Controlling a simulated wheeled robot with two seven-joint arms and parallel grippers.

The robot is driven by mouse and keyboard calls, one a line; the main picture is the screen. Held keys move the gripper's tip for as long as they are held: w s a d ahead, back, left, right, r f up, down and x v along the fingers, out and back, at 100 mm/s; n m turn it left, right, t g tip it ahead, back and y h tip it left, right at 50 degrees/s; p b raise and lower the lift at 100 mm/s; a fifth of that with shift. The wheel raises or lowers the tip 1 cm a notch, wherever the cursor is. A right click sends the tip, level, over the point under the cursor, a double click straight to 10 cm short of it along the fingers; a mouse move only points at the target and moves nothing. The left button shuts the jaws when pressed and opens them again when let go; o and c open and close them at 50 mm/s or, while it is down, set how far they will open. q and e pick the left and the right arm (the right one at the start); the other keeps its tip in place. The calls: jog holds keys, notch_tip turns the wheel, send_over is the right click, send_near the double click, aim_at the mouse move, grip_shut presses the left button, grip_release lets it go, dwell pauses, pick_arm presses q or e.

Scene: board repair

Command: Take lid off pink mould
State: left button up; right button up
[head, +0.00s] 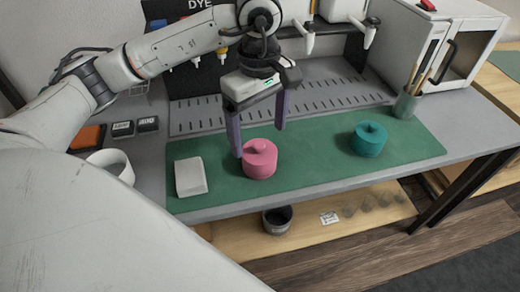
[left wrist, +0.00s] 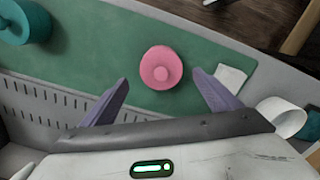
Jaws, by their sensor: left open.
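The pink mould (head: 260,164) stands upright on the green mat, with its round pink lid (head: 261,147) and knob on top. In the left wrist view the lid (left wrist: 161,67) is seen from above, between and beyond the fingertips. My left gripper (head: 258,140) is open above and just behind the mould, fingers pointing down. One finger hangs close to the left of the mould, the other to its upper right. Nothing is between the fingers in the left wrist view (left wrist: 160,82). My right gripper is not in view.
A teal lidded mould (head: 368,140) stands on the green mat (head: 310,158) to the right. A white block (head: 190,177) lies to the left. A cup with brushes (head: 405,104) stands at the mat's far right. Mat between the moulds is clear.

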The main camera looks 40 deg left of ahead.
aim_at(259, 144)
pick_arm(q)
notch_tip(259, 144, down, 4)
jog(key=shift+s+f, duration=0.15)
jog(key=shift+f, duration=0.1)
jog(key=shift+c, duration=0.3)
jog(key=c, duration=1.1)
jog(key=shift+r, duration=0.1)
